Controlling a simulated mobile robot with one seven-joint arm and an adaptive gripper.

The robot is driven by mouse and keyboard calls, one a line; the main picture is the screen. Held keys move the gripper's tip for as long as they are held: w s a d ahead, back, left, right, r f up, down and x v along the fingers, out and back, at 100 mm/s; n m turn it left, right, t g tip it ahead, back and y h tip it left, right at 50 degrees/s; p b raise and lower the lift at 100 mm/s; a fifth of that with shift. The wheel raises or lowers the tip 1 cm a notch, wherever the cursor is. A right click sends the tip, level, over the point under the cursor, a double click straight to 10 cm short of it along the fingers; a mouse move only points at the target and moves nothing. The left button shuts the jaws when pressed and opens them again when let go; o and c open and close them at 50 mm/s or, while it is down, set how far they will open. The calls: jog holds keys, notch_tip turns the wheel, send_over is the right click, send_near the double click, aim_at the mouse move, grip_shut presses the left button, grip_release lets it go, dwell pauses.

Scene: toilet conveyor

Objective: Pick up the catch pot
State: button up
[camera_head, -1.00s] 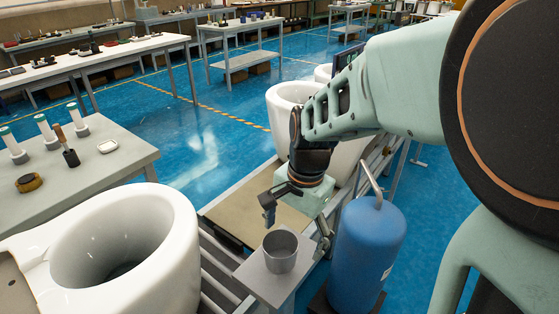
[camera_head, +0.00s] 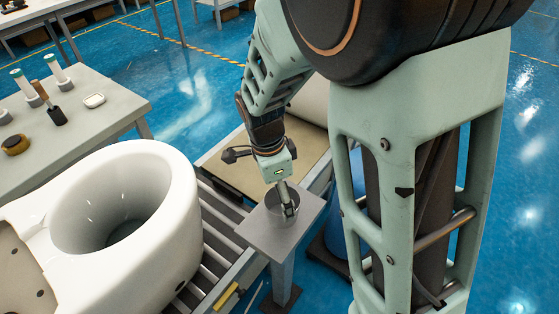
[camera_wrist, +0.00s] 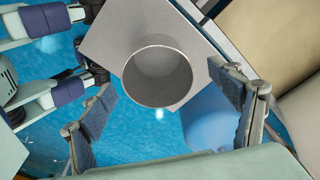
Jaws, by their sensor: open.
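The catch pot (camera_head: 280,203) is a grey metal cup, open at the top. It stands upright on a small square grey stand (camera_head: 272,233) beside the conveyor. In the wrist view the empty catch pot (camera_wrist: 158,75) shows from above, near the middle. My gripper (camera_head: 288,206) points down at the pot in the head view and partly covers it. In the wrist view my gripper (camera_wrist: 168,122) has its fingers spread wide, one on each side below the pot's rim in the picture. Nothing is between the fingers. I cannot tell whether a finger touches the pot.
A white toilet bowl (camera_head: 120,205) sits on the roller conveyor (camera_head: 215,240) to the left. A blue tank (camera_wrist: 208,118) stands close to the stand. A table (camera_head: 95,125) with brushes and small items is at the far left.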

aim_at(273, 209)
jog(key=f, duration=0.5)
jog(key=shift+s+d+f, duration=0.1)
jog(key=shift+d+f, duration=0.1)
jog(key=shift+d, duration=0.2)
jog(key=c, duration=1.4)
